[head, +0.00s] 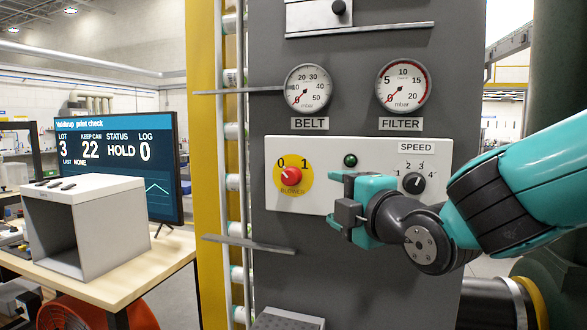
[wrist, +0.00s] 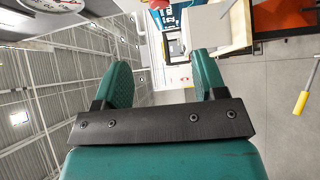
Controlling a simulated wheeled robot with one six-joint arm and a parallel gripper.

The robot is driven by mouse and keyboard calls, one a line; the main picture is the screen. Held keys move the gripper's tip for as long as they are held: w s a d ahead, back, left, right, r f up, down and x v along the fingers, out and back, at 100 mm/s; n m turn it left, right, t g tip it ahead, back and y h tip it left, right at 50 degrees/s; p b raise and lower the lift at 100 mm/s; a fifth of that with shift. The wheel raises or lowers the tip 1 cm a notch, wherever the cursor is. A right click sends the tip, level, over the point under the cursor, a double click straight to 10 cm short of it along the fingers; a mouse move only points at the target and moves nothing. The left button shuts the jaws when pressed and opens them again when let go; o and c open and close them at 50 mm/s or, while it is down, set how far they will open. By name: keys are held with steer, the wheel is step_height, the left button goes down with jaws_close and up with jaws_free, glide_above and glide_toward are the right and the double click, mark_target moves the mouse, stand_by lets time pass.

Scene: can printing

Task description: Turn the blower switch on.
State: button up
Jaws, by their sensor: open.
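The blower switch (head: 291,176) is a red knob on a round yellow plate, marked 0 and 1, at the left of the white control panel (head: 330,150). Its pointer seems to be toward the 0, though it is small. My gripper (head: 338,202) is right of the switch and a little lower, in front of the panel, with its fingers pointing left. It is apart from the knob. In the wrist view my gripper (wrist: 162,70) shows two teal fingers spread with nothing between them.
A green lamp (head: 350,160) and the speed dial (head: 414,182) are on the same panel, close to my arm. Metal bars (head: 250,245) stick out below and above the panel's left. A table with a grey box (head: 90,225) and a monitor (head: 120,165) stands left.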

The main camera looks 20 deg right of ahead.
steer(key=w+p, duration=0.2)
steer(key=p, duration=1.7)
glide_toward(292, 179)
steer(key=w, duration=0.2)
steer(key=w+a, duration=0.1)
steer(key=w, duration=0.5)
steer(key=shift+w+a+r, duration=0.15)
steer(key=shift+w+a, duration=0.05)
steer(key=shift+w, duration=0.5)
steer(key=shift+c, duration=0.3)
steer(key=c, duration=0.7)
